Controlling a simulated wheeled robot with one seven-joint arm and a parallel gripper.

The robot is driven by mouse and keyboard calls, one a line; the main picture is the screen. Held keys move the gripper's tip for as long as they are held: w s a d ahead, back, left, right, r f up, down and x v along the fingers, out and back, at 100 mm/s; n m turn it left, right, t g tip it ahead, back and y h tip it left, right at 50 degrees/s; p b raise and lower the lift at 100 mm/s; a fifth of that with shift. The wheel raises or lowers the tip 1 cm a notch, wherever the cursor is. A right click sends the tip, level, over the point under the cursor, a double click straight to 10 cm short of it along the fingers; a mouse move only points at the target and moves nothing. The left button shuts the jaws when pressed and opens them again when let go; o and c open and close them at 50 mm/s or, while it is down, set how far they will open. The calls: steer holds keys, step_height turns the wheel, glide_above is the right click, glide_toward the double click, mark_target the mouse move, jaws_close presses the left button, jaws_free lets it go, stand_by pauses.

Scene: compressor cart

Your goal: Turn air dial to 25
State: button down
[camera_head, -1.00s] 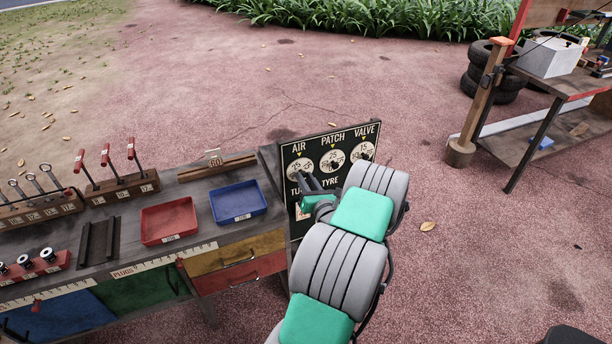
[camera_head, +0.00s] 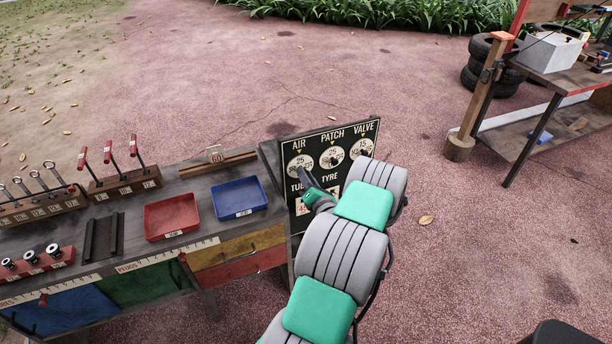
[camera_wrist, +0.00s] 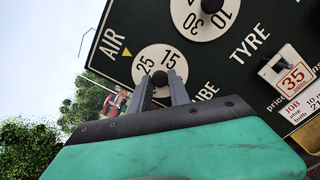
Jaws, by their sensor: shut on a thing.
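The black dial board (camera_head: 342,132) stands at the right end of the bench. Its round white AIR dial (camera_head: 299,161) is at the upper left, with 25 near the top by the yellow pointer mark. In the wrist view, the AIR dial (camera_wrist: 160,65) shows 25 on the side facing the yellow triangle (camera_wrist: 127,52), and 15 to its right. My gripper (camera_head: 305,176) reaches the dial from the lower right. In the wrist view, my gripper (camera_wrist: 160,88) is shut on the dark knob (camera_wrist: 159,78) of this dial. The dial's lower part is hidden behind the fingers.
The PATCH dial (camera_head: 333,158) and VALVE dial (camera_head: 364,147) sit to the right on the same board, close to my arm. A blue tray (camera_head: 238,200) and a red tray (camera_head: 171,217) lie on the bench to the left. The ground behind the board is clear.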

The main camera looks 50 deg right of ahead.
steer(key=shift+f, duration=0.1)
steer(key=c, duration=1.2)
jaws_free()
steer(key=shift+s, duration=0.1)
steer(key=b+v, duration=0.5)
steer(key=v, duration=0.2)
steer(key=shift+s+a, duration=0.2)
steer(key=shift+s, duration=0.15)
